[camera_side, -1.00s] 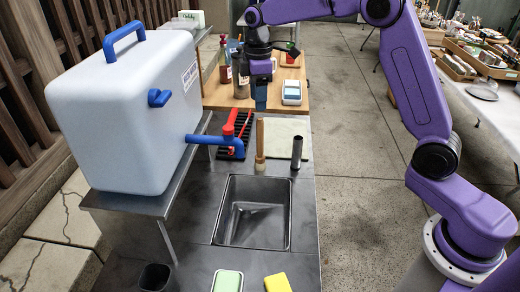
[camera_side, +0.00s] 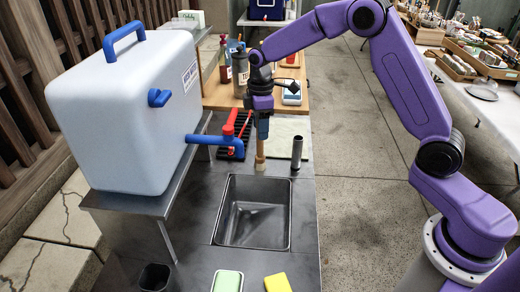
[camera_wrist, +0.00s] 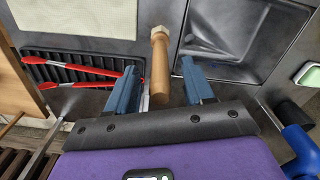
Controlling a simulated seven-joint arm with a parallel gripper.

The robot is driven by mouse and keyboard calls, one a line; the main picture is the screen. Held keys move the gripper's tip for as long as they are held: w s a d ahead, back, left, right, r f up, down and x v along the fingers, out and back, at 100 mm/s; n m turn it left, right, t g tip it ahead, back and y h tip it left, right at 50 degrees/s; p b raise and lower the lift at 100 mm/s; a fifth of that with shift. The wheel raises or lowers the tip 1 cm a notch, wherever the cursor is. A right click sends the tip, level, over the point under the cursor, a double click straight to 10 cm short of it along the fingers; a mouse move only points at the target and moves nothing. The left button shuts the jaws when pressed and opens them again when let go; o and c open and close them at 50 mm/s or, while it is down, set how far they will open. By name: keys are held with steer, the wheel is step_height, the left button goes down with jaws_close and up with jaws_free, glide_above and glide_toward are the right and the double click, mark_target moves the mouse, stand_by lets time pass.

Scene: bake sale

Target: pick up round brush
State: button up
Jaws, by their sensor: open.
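The round brush (camera_side: 260,157) stands upright on the dark metal counter behind the sink, with a wooden handle and a pale bottom end. In the side view my gripper (camera_side: 262,138) points down over it, and the fingers hide the upper handle. In the wrist view the wooden handle of the brush (camera_wrist: 159,65) shows between the two blue fingers of my gripper (camera_wrist: 158,75). The fingers are open, with a gap on each side of the handle.
A black rack with red tongs (camera_side: 238,143) is close to the brush's left. A dark metal cylinder (camera_side: 297,153) stands to its right, by a pale green cloth (camera_side: 290,128). The sink (camera_side: 221,210) lies in front. The blue spout of the white water tank (camera_side: 120,110) reaches toward the rack.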

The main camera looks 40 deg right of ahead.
jaws_close()
steer(key=shift+r, duration=0.15)
